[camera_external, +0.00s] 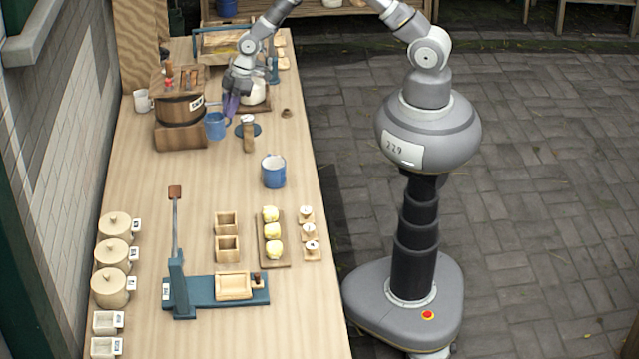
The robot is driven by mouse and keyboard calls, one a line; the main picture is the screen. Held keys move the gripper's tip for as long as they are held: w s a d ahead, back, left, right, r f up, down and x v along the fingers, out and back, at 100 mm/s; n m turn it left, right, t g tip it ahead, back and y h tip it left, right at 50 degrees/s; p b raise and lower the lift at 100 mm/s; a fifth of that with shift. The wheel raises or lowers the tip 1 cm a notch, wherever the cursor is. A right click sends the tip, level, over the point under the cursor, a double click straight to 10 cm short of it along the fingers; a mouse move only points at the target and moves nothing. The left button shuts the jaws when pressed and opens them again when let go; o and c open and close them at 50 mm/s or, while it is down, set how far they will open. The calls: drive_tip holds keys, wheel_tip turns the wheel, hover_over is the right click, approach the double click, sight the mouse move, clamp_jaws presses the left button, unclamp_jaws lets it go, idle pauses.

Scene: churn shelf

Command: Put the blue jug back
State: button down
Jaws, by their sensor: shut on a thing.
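One blue jug (215,126) is beside the right side of the wooden churn, with its handle toward my gripper. My gripper (231,112) comes down from above and is shut at this jug's handle. The fingers partly hide the grip, and I cannot tell whether the jug's base touches the table. A second blue jug (273,172), with a pale inside, stands upright and apart, nearer the table's right edge.
The wooden churn (181,108) stands left of my gripper on a block. A dark blue round mat (248,130) lies to the right, and a white pot (254,93) stands behind it. A blue press (195,291) and butter board (284,258) are nearer.

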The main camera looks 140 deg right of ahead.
drive_tip(key=shift+m, duration=0.7)
drive_tip(key=w, duration=0.2)
drive_tip(key=w+r, duration=0.1)
drive_tip(key=w, duration=0.4)
drive_tip(key=shift+r+b, duration=0.4)
drive_tip(key=shift+f, duration=0.55)
wheel_tip(320, 180, down, 14)
drive_tip(key=shift+d+b, duration=0.15)
drive_tip(key=shift+b, duration=0.4)
drive_tip(key=shift+s+r, duration=0.1)
drive_tip(key=c, duration=1.7)
unclamp_jaws()
drive_tip(key=shift+f, duration=0.2)
drive_tip(key=o, duration=0.5)
drive_tip(key=shift+r, duration=0.15)
